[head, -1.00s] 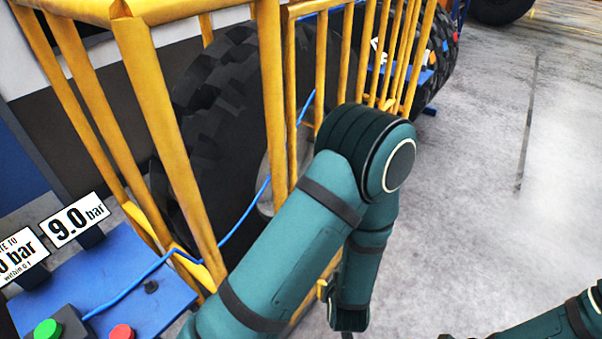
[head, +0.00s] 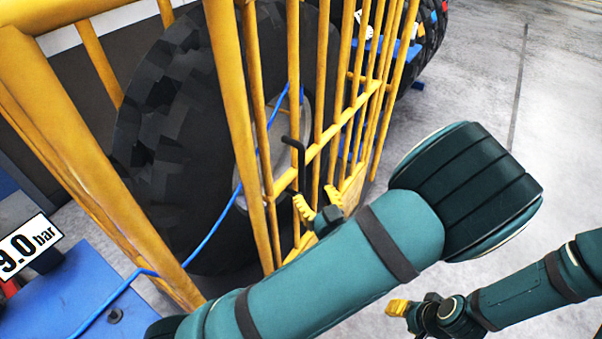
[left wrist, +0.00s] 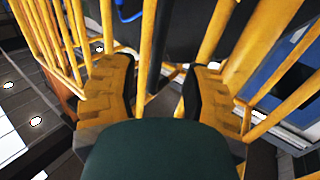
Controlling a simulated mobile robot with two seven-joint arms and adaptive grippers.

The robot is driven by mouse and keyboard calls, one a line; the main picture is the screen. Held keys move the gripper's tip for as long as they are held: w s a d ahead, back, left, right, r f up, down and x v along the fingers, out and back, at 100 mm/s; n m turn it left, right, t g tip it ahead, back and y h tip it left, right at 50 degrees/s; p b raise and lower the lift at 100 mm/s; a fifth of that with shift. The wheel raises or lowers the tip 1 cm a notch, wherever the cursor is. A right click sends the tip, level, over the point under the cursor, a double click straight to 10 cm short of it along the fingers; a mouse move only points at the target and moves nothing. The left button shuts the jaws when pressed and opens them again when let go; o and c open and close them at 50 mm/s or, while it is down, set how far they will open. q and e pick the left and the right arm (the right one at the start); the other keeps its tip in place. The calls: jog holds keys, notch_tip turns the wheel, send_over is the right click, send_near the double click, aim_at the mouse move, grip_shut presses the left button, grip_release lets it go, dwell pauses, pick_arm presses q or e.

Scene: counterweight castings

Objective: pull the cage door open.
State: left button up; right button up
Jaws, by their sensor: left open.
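The cage door (head: 293,60) is a panel of yellow upright bars with a crossbar, in front of a big black tyre (head: 165,130) in the head view. It looks closed. A black bent handle (head: 299,150) stands at its bars. My left gripper (head: 320,203) is close to the door, low and just right of the handle; its yellow fingers are apart. The left wrist view shows the open fingers (left wrist: 158,88) with a yellow bar (left wrist: 148,45) beyond the gap; I cannot tell whether they touch it. My right gripper (head: 412,312) is low at the right, away from the cage, its opening unclear.
A blue stand (head: 75,300) with a 9.0 bar sign (head: 28,246) is at the lower left. A blue hose (head: 215,230) runs from it into the cage toward the wheel. Another tyre is behind at the top. The grey floor (head: 560,130) at the right is clear.

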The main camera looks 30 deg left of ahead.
aim_at(303, 177)
pick_arm(q)
jog(key=x, duration=0.7)
jog(key=shift+w+a, duration=0.25)
jog(key=shift+a, duration=0.05)
grip_shut()
